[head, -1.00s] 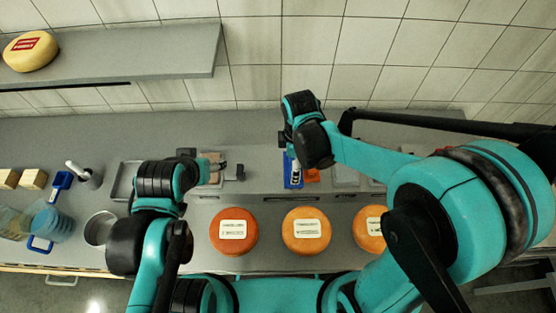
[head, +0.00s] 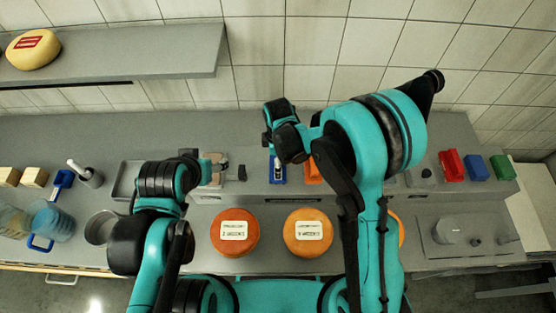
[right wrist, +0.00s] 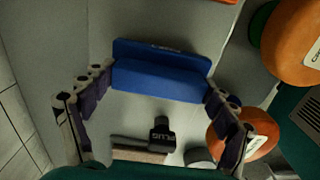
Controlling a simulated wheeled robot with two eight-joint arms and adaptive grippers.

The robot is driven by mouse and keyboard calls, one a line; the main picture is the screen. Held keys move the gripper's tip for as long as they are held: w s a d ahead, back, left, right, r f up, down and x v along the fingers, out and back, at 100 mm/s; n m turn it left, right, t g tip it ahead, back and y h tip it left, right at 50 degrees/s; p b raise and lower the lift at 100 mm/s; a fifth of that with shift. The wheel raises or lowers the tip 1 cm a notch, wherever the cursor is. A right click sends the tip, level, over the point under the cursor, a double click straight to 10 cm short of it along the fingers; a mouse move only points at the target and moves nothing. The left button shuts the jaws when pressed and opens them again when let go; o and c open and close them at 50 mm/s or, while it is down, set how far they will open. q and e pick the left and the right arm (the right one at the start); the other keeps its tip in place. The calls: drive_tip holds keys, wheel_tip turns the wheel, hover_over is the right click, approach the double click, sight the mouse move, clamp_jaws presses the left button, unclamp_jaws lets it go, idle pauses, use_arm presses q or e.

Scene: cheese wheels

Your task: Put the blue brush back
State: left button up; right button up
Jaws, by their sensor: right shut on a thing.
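The blue brush (right wrist: 160,72) is a wide blue block with a raised back edge. In the right wrist view it lies between the two fingers of my right gripper (right wrist: 160,88), which is shut on its sides. In the head view the right gripper (head: 279,160) is over the rear of the counter, and a blue piece (head: 278,175) shows under it. The right wrist hides part of it. My left arm's wrist is at the left, near a brown block (head: 213,158); its fingers cannot be made out.
Orange cheese wheels (head: 234,232) stand along the counter front. An orange piece (head: 312,173) is just right of the right gripper. Red (head: 451,165), blue (head: 477,168) and green (head: 502,168) blocks stand at the right. A blue jug (head: 52,225) is at left.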

drive_tip(key=shift+f, duration=0.2)
drive_tip(key=o, duration=1)
drive_tip(key=shift+c, duration=0.2)
